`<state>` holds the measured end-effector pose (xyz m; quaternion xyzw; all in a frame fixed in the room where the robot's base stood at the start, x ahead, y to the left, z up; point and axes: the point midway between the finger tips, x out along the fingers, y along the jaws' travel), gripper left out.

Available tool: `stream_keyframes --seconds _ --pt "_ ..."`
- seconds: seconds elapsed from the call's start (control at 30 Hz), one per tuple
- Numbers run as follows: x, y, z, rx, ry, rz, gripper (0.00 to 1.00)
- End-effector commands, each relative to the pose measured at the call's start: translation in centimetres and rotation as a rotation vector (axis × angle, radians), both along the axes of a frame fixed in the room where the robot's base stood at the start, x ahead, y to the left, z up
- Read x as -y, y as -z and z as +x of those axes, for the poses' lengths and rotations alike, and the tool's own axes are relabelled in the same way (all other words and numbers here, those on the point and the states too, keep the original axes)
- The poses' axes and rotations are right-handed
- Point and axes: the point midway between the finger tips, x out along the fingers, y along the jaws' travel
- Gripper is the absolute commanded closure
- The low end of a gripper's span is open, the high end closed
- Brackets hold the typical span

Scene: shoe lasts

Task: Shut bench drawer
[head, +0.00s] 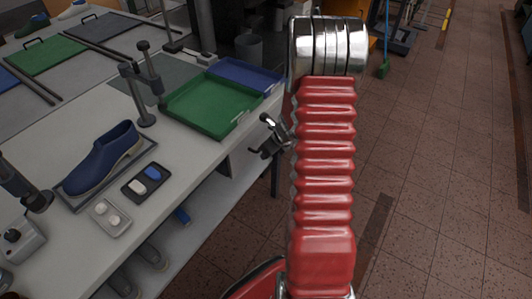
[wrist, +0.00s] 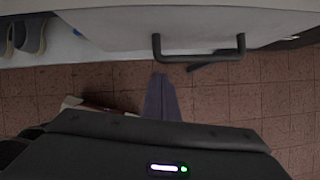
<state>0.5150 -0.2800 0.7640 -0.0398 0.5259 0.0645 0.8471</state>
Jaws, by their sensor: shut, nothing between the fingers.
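The bench drawer shows in the wrist view as a pale grey front (wrist: 110,25) across the top, with a dark bar handle (wrist: 200,57). How far the drawer stands out from the bench cannot be told. My gripper (wrist: 160,82) is shut and empty, its narrow fingertips just below the left end of the handle in the picture. A gap or contact between them is hard to judge.
The bench top (head: 70,130) carries a blue shoe (head: 100,160), a green tray (head: 210,103), a blue tray (head: 245,74) and small dishes. More shoes lie on a shelf beneath.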

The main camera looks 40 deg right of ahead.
Motion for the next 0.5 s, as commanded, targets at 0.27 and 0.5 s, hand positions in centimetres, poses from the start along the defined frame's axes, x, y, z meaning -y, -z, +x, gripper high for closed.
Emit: stream_keyframes --seconds 0.27,0.5 --pt "0.5 -1.2 -2.4 -0.006 0.001 -0.003 1.0" --pt "0.8 -3.8 -3.8 -0.008 0.002 -0.003 1.0"
